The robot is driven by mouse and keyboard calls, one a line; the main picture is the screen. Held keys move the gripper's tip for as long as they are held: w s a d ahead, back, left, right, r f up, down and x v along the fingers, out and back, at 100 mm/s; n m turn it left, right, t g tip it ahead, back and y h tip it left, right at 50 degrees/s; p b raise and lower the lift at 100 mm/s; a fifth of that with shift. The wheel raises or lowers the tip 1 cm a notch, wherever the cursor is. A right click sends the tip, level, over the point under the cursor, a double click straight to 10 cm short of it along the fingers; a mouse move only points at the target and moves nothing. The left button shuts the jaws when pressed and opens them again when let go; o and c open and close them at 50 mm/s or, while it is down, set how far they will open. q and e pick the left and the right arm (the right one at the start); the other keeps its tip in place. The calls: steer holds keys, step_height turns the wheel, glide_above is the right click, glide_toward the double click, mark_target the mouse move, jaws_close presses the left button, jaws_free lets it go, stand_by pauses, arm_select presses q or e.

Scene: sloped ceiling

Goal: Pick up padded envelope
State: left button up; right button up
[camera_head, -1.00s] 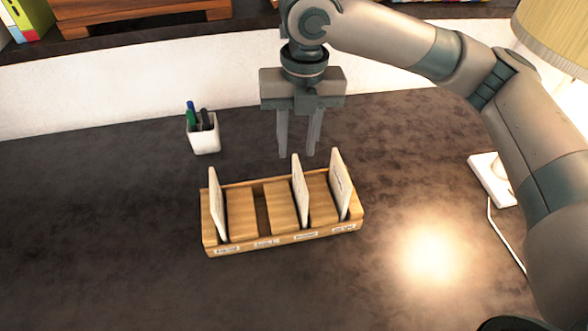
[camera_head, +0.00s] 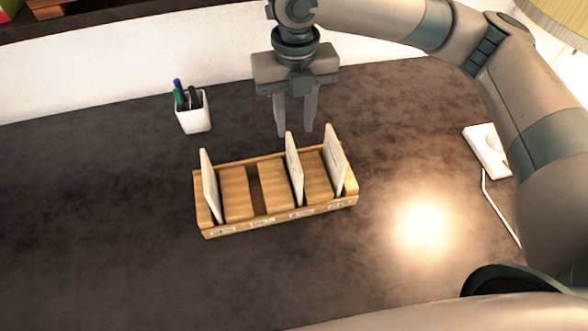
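A wooden sorter (camera_head: 283,214) with labelled slots stands on the dark desk. Three thin white envelope-like pieces stand upright in it: a left one (camera_head: 209,187), a middle one (camera_head: 294,171) and a right one (camera_head: 335,161). I cannot tell which is the padded envelope; the labels are too small to read. My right gripper (camera_head: 295,132) points down over the back of the sorter, near the top of the middle piece. Its two fingers are apart with nothing visible between them. I cannot tell whether its tips are above or behind that piece. My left gripper is out of view.
A white cup (camera_head: 193,115) with several pens stands behind the sorter to the left. A white lamp base (camera_head: 487,151) with a cord is at the right, near my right arm. A white wall bounds the desk's back. The desk's left and front are clear.

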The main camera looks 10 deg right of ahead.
mark_target(294, 152)
step_height(294, 152, down, 9)
steer(key=shift+f+p, duration=0.15)
steer(key=shift+p, duration=0.75)
steer(key=shift+s+f+p, duration=0.1)
steer(key=shift+f+p, duration=0.35)
steer(key=shift+f, duration=0.05)
step_height(294, 152, down, 3)
steer(key=shift+f+p, duration=0.1)
steer(key=shift+p, duration=0.55)
steer(key=shift+f, duration=0.5)
jaws_close()
